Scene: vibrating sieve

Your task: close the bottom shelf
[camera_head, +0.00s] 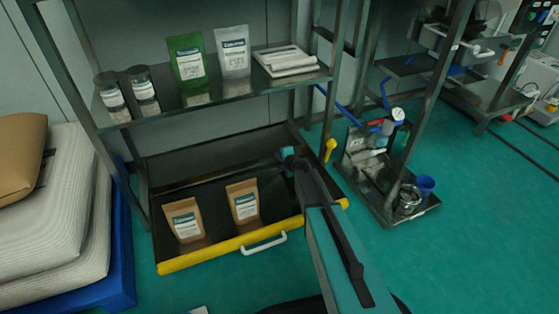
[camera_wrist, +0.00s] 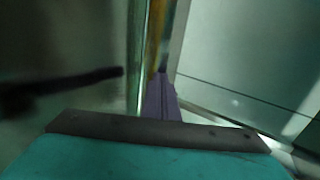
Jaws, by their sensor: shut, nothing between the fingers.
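The bottom shelf (camera_head: 210,250) is a dark pull-out tray with a yellow front edge and a white handle (camera_head: 264,244). It sticks out forward from the rack, so it stands open. Two brown labelled pouches stand on it, a left one (camera_head: 184,220) and a right one (camera_head: 243,202). My arm reaches over the right part of the shelf and hides some of it. My gripper shows in the wrist view (camera_wrist: 162,88) as narrow purple-grey fingers, shut and empty, beside a blurred upright metal edge. In the head view the fingers cannot be made out clearly.
The upper shelf (camera_head: 222,90) holds jars, pouches and a white stack. A yellow lever (camera_head: 329,150) is on the right post. A floor-level tray of equipment (camera_head: 425,205) stands at right. Mattresses (camera_head: 50,215) on a blue base are at left. Green floor is free in front.

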